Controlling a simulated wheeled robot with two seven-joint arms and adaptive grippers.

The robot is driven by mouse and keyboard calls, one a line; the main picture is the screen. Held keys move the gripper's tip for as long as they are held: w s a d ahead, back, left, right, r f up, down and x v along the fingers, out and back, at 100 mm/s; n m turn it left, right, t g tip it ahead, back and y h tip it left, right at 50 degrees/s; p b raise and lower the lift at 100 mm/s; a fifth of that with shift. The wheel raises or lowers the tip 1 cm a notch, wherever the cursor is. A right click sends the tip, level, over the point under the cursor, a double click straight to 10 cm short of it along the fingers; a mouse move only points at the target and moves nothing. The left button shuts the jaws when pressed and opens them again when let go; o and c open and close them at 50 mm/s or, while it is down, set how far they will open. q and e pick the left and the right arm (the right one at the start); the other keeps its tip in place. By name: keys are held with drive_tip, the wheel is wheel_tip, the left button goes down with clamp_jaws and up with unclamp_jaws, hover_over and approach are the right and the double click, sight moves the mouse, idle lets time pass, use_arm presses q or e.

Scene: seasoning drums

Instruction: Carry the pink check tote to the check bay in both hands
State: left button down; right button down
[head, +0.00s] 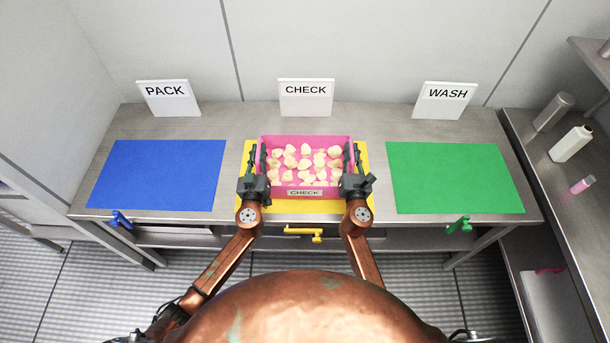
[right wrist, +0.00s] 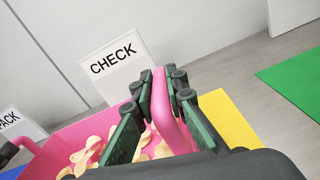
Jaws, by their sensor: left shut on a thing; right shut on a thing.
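The pink check tote (head: 305,140), with a CHECK label on its front and several pale chips inside, is over the yellow mat (head: 367,180) in the middle of the bench. I cannot tell whether it rests on the mat or is just above it. The CHECK sign (head: 306,98) stands behind the tote.
A blue mat (head: 157,174) with a PACK sign (head: 168,98) is at left. A green mat (head: 455,177) with a WASH sign (head: 444,100) is at right. Both mats are bare. Blue, yellow and green handles or taps line the bench front. Bottles stand on the right side counter.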

use_arm(q)
drive_tip(key=c, duration=2.4)
unclamp_jaws()
drive_tip(key=shift+a+f, duration=0.1)
drive_tip(key=shift+f, duration=0.1)
use_arm(e)
drive_tip(key=c, duration=2.4)
unclamp_jaws()
drive_tip(key=shift+a+f, duration=0.1)
drive_tip(key=shift+f, duration=0.2)
use_arm(q)
drive_tip(key=o, duration=0.5)
drive_tip(key=shift+r, duration=0.1)
drive_tip(key=shift+c, duration=0.2)
use_arm(e)
drive_tip(key=o, duration=0.5)
drive_tip(key=shift+r, duration=0.15)
drive_tip(key=shift+c, duration=0.2)
drive_tip(key=shift+s, duration=0.1)
use_arm(q)
drive_tip(key=s, duration=1.2)
use_arm(e)
drive_tip(key=s, duration=1.2)
drive_tip(key=shift+w, duration=0.1)
